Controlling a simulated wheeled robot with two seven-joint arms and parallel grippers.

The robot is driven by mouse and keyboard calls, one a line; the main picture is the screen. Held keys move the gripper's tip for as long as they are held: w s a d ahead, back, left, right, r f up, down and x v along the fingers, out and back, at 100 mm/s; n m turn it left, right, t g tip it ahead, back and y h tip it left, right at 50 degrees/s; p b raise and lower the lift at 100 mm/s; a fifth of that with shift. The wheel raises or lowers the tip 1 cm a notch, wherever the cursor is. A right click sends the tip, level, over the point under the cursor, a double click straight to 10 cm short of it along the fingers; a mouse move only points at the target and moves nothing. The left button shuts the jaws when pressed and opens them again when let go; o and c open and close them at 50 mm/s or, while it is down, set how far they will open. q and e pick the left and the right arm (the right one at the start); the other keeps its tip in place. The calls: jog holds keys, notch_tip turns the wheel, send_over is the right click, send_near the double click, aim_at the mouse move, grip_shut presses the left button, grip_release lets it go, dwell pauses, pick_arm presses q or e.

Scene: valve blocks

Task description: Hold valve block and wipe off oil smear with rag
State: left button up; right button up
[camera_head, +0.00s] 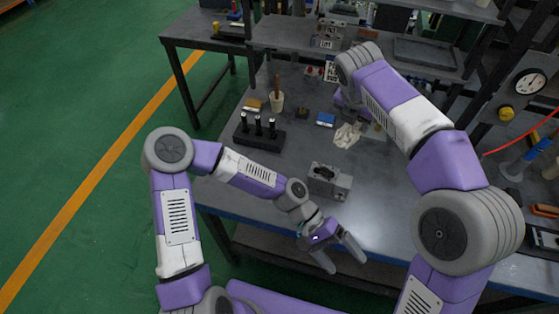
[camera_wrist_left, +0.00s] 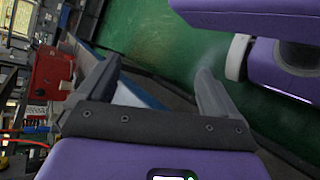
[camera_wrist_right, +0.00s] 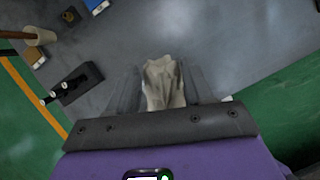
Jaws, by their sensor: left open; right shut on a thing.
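The grey valve block (camera_head: 330,182) sits on the bench near its front edge in the head view. Dark patches show on its top, but I cannot tell oil from openings. My left gripper (camera_head: 345,262) is open and empty, in front of the block near the bench edge. Its spread fingers show in the left wrist view (camera_wrist_left: 155,88), with no block between them. My right gripper (camera_wrist_right: 163,88) is shut on the crumpled off-white rag (camera_wrist_right: 163,80). In the head view the rag (camera_head: 347,135) hangs over the bench behind the block; the right fingers are largely hidden.
A black stand with dark pegs (camera_head: 258,133), a cup with a wooden handle (camera_head: 277,100) and a blue-topped box (camera_head: 325,120) stand on the left and back of the bench (camera_head: 290,165). A shelf with a tray (camera_head: 425,52) rises behind. Bench around the block is clear.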

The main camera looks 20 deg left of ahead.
pick_arm(q)
jog(key=w+a+r+n+g+h, duration=0.1)
jog(key=w+a+r+n+h, duration=0.2)
jog(key=w, duration=0.2)
jog(key=w+a+r+n+h, duration=0.2)
jog(key=w+n+h, duration=0.1)
jog(key=w, duration=0.2)
notch_tip(320, 180, up, 4)
jog(key=n+t+h, duration=0.4)
jog(key=h, duration=0.1)
send_over(317, 173)
jog(key=s+a, duration=0.3)
jog(key=s, duration=0.2)
jog(key=w+a+f+n+y, duration=0.1)
jog(key=a+f+n, duration=0.1)
jog(key=a, duration=0.1)
jog(key=w+a+f+n+t+y, duration=0.1)
jog(key=w+a+f+n, duration=0.1)
jog(key=f, duration=0.1)
jog(key=w+a+f+n+t+y, duration=0.1)
jog(key=a+f+n+y, duration=0.1)
jog(key=a+f+n, duration=0.1)
jog(key=shift+w+a, duration=0.3)
jog(key=shift+a, duration=0.05)
jog(key=shift+f, duration=0.2)
jog(key=shift+d, duration=0.4)
jog(key=d, duration=1.1)
jog(key=shift+s, duration=0.35)
jog(key=shift+c, duration=0.4)
grip_shut()
